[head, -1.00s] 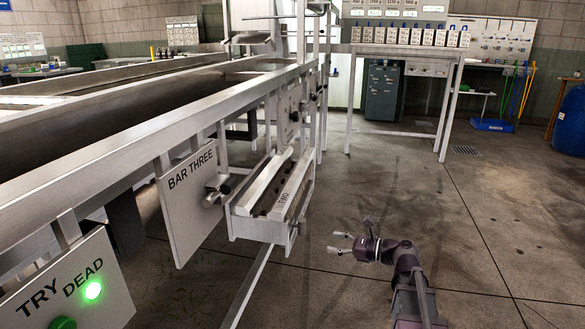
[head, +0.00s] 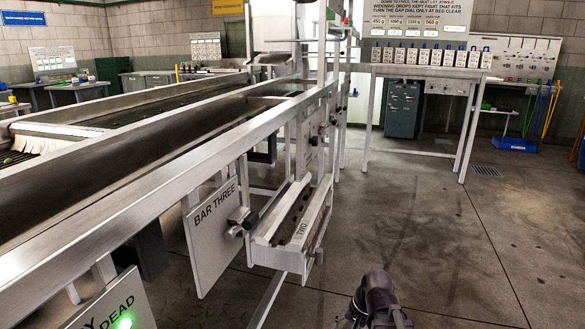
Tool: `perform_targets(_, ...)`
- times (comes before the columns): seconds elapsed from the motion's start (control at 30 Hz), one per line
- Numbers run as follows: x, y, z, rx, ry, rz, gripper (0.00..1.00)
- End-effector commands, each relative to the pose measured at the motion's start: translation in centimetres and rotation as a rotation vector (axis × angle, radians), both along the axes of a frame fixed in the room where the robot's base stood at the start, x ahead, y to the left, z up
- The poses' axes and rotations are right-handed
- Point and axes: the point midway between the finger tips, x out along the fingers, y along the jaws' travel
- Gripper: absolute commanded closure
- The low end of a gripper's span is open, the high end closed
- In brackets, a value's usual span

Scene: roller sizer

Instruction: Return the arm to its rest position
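My arm (head: 378,300) shows only as a short dark piece at the bottom edge of the head view, right of the middle. It is bent low over the floor. My gripper's fingers are not visible; they are below the picture's edge or hidden by the arm.
A bench (head: 420,71) with several numbered units stands behind. The concrete floor (head: 450,250) at right is clear.

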Motion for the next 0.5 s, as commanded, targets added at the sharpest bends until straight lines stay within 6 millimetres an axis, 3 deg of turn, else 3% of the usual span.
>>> perform_targets(0.5,-2.8,-2.6,0.9,-0.330,-0.002,0.394,0.29)
